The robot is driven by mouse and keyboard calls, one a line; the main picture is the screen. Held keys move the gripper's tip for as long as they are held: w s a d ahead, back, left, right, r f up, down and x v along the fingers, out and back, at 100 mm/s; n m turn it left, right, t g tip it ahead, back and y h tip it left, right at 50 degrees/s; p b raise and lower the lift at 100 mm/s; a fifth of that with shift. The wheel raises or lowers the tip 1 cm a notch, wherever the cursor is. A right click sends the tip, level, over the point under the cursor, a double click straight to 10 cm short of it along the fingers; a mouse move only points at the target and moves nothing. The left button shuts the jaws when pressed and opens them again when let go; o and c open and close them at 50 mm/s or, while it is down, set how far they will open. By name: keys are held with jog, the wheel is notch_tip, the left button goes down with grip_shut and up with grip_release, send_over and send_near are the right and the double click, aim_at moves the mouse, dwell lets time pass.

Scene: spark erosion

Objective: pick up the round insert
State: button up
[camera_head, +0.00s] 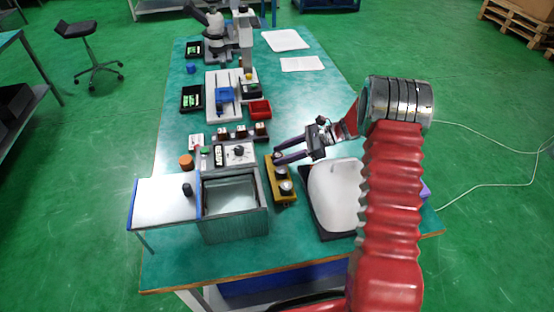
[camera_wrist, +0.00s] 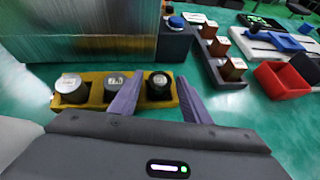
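A yellow holder (camera_head: 291,203) stands on the green table, right of the glass-walled tank. In the wrist view the holder (camera_wrist: 97,76) carries three short pieces in a row: a left one (camera_wrist: 72,88), a middle one (camera_wrist: 113,84) and a dark, round-topped right one (camera_wrist: 158,86). I take the dark round one as the round insert, though I cannot read the labels surely. My gripper (camera_head: 277,155) is open, its fingertips over the holder's far end. In the wrist view my gripper (camera_wrist: 161,80) has one finger on each side of the dark piece; contact is not clear.
The tank (camera_head: 235,223) stands close left of the holder. Behind are a grey block with several brown-topped pieces (camera_head: 241,133), a red bin (camera_head: 260,109) and a microscope (camera_head: 228,40).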

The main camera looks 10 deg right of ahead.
grip_shut()
dwell(0.3)
notch_tip(320, 180, up, 10)
dwell(0.8)
jog(key=shift+r, duration=0.15)
dwell(0.5)
notch_tip(320, 180, up, 5)
jog(key=m+t+h, duration=0.2)
jog(key=m+t, duration=0.3)
send_over(281, 154)
jog(key=s+d+f+m+t+h, duration=0.1)
jog(key=s+d+m+t+h, duration=0.3)
jog(key=s+d+m+h, duration=0.2)
jog(key=shift+s+d+f+m, duration=0.4)
jog(key=shift+s+m, duration=0.3)
jog(key=shift+s, duration=0.45)
